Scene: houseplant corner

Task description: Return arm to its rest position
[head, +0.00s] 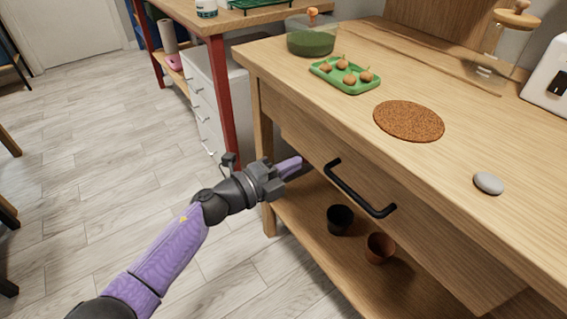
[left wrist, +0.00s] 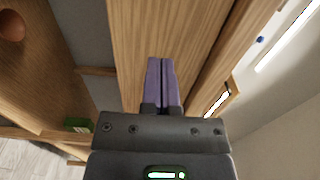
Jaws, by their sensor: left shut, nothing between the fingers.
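My left gripper (head: 289,167) is in front of the wooden workbench, just left of the black drawer handle (head: 358,188). Its purple fingers are shut with nothing between them. They also show closed in the left wrist view (left wrist: 162,82), against a wooden surface. My left arm reaches in from the lower left over the floor. My right gripper is in neither view.
On the bench top (head: 470,150) are a green tray (head: 344,76) with several small brown things, a round cork mat (head: 408,121) and a grey stone (head: 488,183). A black pot (head: 340,219) and a brown pot (head: 380,247) stand on the lower shelf. The floor (head: 90,140) at left is clear.

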